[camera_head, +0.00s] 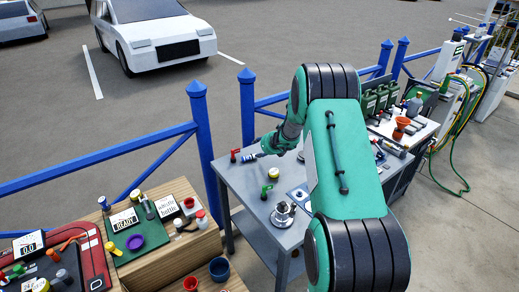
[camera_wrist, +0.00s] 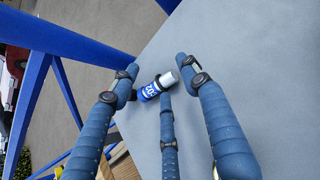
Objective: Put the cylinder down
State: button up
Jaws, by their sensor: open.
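The cylinder (camera_wrist: 150,91) is small, with a blue body, white lettering and a white end. In the wrist view it lies on its side near the grey table's edge. In the head view it shows as a small white and blue shape (camera_head: 248,158) at the table's far left corner. My gripper (camera_wrist: 158,75) is open, its three blue fingers spread around the cylinder. The middle fingertip is close beside the cylinder; I cannot tell whether it touches. The grey table (camera_head: 238,187) is partly hidden by my arm.
A red item (camera_head: 234,155) stands at the table corner by the cylinder. A green-and-red item (camera_head: 266,191) and a metal fitting (camera_head: 284,213) stand nearer. The blue railing (camera_head: 200,125) runs close behind the table. The table's left front surface has free room.

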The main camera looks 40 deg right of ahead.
jog(key=p+v, duration=0.2)
jog(key=v, duration=0.9)
jog(key=shift+s, duration=0.15)
jog(key=shift+a+r, duration=0.1)
dwell(0.6)
jog(key=s+a+r+n+y, duration=0.2)
jog(key=a+r+n, duration=0.5)
jog(key=a, duration=0.4)
jog(key=s+a+r+n+y, duration=0.1)
jog(key=s+a+r+n, duration=0.1)
jog(key=a+r+n, duration=0.6)
jog(key=s+a+r+n+g+y, duration=0.1)
jog(key=s+a+r+n, duration=0.4)
jog(key=a, duration=0.4)
jog(key=s+a+r+n+g, duration=0.1)
jog(key=s+a+r+n, duration=0.15)
jog(key=s+a, duration=0.55)
jog(key=s+a+n+g+h, duration=0.1)
jog(key=s+a+n, duration=0.1)
jog(key=s+n, duration=0.5)
jog(key=s+a+r+n+g+h, duration=0.1)
jog(key=s+n, duration=0.7)
jog(key=s, duration=1.1)
jog(key=shift+a+r+h, duration=0.3)
jog(key=shift+a+h, duration=0.3)
